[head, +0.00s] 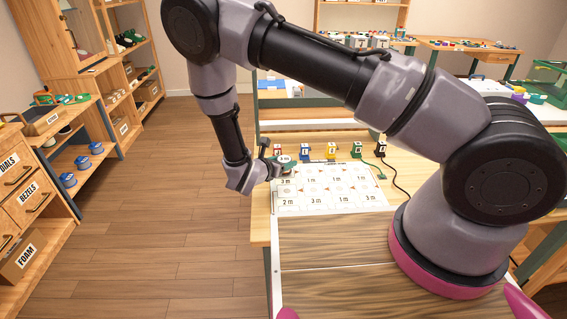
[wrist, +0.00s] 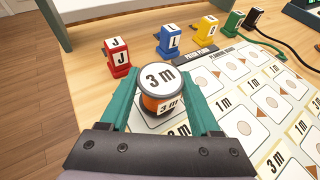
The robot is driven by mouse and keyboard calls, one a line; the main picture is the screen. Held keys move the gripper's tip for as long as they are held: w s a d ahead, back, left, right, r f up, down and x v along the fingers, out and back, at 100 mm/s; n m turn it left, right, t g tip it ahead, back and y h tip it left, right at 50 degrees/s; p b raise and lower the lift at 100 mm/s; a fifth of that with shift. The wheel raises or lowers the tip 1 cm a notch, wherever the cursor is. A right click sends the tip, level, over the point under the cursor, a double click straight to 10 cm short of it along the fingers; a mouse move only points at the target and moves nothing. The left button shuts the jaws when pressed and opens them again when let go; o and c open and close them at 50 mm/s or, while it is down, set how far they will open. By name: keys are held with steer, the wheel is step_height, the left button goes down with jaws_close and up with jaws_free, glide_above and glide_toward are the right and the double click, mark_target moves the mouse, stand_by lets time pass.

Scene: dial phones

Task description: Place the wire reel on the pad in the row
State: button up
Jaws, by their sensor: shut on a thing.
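The wire reel (wrist: 157,88) is a short spool with a white top marked "3 m" and an orange side bearing another "3 m" label. My gripper (wrist: 158,100) has teal fingers shut on it, one at each side. In the head view my gripper (head: 272,166) is at the left end of the white board (head: 330,190). The reel stays upright over the board's left part; whether it touches a pad cannot be told. The board's pads carry circles and labels such as "1 m", "2 m" and "3 m". The pad under the reel is hidden.
Behind the board stand a red block (wrist: 118,56) marked J, a blue block (wrist: 170,40), a yellow block (wrist: 204,36), a green block (wrist: 232,24) and a black block (wrist: 252,18). Bare wood lies left of the board.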

steer(key=shift+f, duration=0.25)
steer(key=o, duration=1.4)
steer(key=shift+o, duration=0.2)
